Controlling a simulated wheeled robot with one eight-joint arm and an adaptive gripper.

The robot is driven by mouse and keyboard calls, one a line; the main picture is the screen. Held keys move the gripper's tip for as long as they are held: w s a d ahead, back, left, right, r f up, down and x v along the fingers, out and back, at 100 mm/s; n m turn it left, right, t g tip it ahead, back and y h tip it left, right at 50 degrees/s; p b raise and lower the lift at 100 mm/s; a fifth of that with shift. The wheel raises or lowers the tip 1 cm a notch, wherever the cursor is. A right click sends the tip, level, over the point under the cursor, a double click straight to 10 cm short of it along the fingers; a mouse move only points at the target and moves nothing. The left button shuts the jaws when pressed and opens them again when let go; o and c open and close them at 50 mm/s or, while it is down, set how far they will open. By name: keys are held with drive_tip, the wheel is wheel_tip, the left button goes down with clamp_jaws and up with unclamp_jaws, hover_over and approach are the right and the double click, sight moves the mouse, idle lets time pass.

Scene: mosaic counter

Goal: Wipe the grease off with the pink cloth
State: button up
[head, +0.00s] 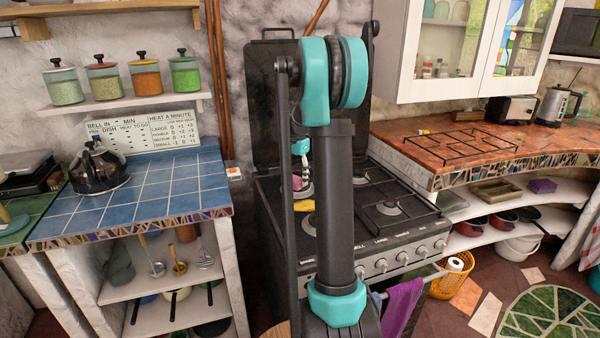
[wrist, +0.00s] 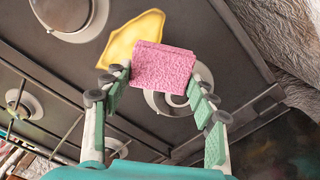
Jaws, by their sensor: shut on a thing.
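The pink cloth (wrist: 165,65) is a thick, folded pad between the fingertips of my gripper (wrist: 157,84) in the wrist view. My gripper is shut on it. The yellow grease patch (wrist: 128,42) lies on the dark stovetop (wrist: 100,78). In the wrist view the cloth overlaps the right edge of the patch; I cannot tell whether it touches the surface. In the head view my gripper (head: 298,172) is over the left part of the stove, partly behind my arm. A bit of the yellow patch (head: 307,206) shows beside my arm, the rest hidden.
Bare burners (wrist: 75,14) stand on the stovetop near the patch. The raised stove lid (head: 268,95) is behind. A black grate (head: 455,145) lies on the right counter. A kettle (head: 97,170) stands on the blue-tiled counter (head: 160,195). A purple towel (head: 402,305) hangs at the oven front.

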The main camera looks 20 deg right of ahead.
hover_over(297, 201)
drive_tip(key=shift+w+f, duration=0.1)
drive_tip(key=shift+f, duration=2.6)
drive_tip(key=shift+f, duration=1)
drive_tip(key=shift+s+r, duration=0.1)
drive_tip(key=shift+s, duration=1.85)
drive_tip(key=shift+s+f, duration=0.2)
drive_tip(key=shift+s, duration=1.8)
